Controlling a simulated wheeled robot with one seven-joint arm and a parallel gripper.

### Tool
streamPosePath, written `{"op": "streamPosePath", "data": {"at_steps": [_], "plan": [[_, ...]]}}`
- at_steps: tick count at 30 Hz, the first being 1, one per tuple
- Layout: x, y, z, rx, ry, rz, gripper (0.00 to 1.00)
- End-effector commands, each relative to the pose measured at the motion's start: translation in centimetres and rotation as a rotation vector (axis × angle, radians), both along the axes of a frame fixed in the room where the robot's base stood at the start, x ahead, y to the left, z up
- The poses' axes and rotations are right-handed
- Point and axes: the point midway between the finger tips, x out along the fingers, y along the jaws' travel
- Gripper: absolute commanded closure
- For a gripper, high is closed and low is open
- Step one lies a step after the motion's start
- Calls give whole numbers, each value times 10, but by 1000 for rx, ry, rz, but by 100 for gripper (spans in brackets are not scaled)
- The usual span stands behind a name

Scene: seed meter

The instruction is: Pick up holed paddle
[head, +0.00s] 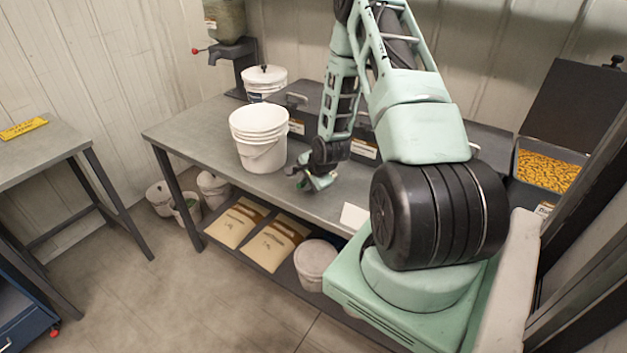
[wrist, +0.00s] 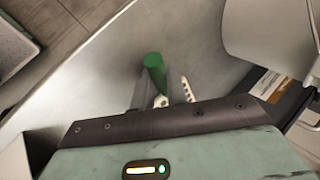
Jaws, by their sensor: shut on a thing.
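My gripper (head: 316,181) is low over the front part of the grey workbench. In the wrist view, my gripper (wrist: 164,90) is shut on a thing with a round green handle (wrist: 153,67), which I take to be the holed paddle. The green end sticks up past the fingers. Pale parts with small dark holes show beside the green, but I cannot tell whether they belong to the paddle or to my fingers. The rest of the paddle is hidden by the fingers and the gripper body. Whether it touches the bench is unclear.
A stack of white buckets (head: 259,150) stands left of my gripper on the workbench (head: 190,127). A lidded white bucket (head: 265,80) stands behind it. A white card (head: 354,215) lies at the front edge. A bin of yellow grain (head: 546,170) is at the right.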

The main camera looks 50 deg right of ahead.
Motion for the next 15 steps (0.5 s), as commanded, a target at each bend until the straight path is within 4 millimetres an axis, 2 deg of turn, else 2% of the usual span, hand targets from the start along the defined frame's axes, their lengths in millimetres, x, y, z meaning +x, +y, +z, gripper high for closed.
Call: {"op": "streamPosePath", "data": {"at_steps": [8,15], "plan": [[1,-1,15,-3,-3,0,100],[1,-1,52,-5,-5,0,100]]}}
